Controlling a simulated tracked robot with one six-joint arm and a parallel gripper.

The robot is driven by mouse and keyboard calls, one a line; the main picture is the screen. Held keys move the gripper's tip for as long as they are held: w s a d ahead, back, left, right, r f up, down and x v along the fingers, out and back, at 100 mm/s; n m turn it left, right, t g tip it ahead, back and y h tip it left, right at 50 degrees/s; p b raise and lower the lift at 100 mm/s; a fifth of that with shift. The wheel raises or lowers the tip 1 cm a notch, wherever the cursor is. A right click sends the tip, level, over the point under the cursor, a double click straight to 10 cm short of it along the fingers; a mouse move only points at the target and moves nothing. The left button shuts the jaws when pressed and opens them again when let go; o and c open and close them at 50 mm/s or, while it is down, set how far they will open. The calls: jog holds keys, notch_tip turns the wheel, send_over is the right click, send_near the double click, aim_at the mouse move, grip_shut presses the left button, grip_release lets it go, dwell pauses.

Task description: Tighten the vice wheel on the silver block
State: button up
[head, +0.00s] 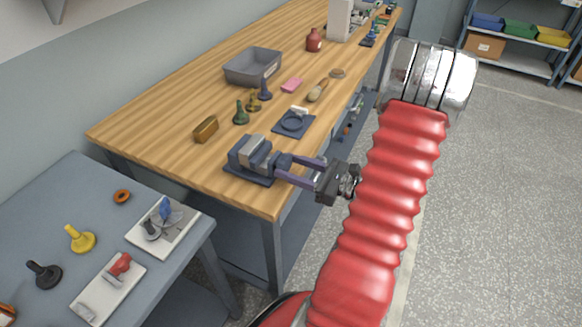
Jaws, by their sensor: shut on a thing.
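A small blue-grey vice (242,169) stands near the front right edge of the wooden bench. A silver block (258,143) shows in its jaws; I cannot tell how tightly it is gripped. My gripper (281,166) reaches in from the right, level with the vice, with its two fingers at the vice's right end. It is shut on the vice wheel, which is mostly hidden between the fingers.
A lower grey table (65,200) at the left holds more parts. The floor at right is clear.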

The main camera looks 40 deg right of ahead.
jog(key=shift+c, duration=1.3)
jog(key=shift+m, duration=3.3)
jog(key=o, duration=1.1)
jog(key=shift+c, duration=0.2)
jog(key=v, duration=1.3)
jog(key=shift+s, duration=0.45)
